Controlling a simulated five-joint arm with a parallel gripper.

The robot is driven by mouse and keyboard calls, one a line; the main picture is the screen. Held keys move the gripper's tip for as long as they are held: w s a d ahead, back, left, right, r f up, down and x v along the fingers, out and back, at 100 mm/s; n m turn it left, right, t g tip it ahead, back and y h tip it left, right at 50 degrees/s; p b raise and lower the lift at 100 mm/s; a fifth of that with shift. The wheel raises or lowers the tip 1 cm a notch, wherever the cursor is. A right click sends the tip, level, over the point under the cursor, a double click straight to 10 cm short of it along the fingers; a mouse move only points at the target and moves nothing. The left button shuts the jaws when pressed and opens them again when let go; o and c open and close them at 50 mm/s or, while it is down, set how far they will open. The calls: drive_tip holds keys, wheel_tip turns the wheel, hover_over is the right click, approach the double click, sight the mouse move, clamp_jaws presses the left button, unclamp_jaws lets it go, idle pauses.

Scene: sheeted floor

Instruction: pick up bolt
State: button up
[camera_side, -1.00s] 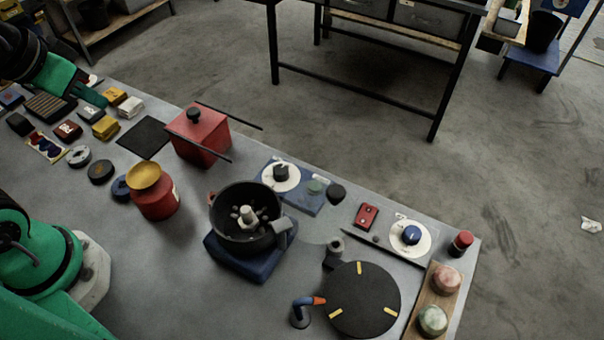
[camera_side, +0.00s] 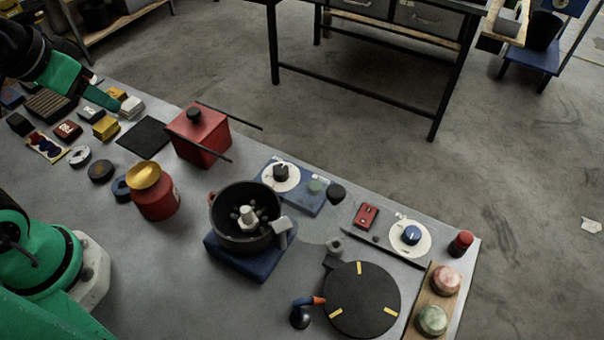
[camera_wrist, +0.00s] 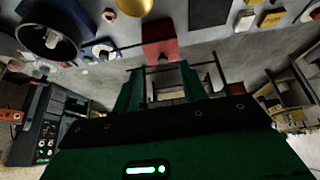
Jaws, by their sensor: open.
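A pale bolt-like piece (camera_side: 247,217) stands in the black bowl (camera_side: 219,224) among several small dark bits. The bowl sits on a blue base near the middle of the bench in the side view. In the wrist view the bowl (camera_wrist: 27,38) is at the upper left, with a pale piece (camera_wrist: 52,40) in it. My gripper (camera_side: 117,106) is at the upper left of the side view, above the yellow and white blocks and far from the bowl. In the wrist view my gripper (camera_wrist: 158,72) has its green fingers apart with nothing held between them.
A red box (camera_side: 200,138) with dark rods and a red canister with a gold dish (camera_side: 145,176) stand between my gripper and the bowl. A black turntable (camera_side: 363,300) and knob panels lie to the right. Bare bench shows at the front.

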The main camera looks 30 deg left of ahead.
drive_tip(key=w+d+f+n+g+h, duration=0.1)
drive_tip(key=w+d+f+n+g, duration=0.2)
drive_tip(key=d, duration=1)
drive_tip(key=g+y, duration=0.1)
drive_tip(key=g, duration=0.1)
hover_over(245, 209)
wheel_tip(245, 209, down, 6)
drive_tip(key=shift+s+r, duration=0.1)
drive_tip(key=shift+s, duration=0.05)
drive_tip(key=shift+f, duration=1.3)
drive_tip(key=shift+f, duration=2.6)
drive_tip(key=c, duration=0.8)
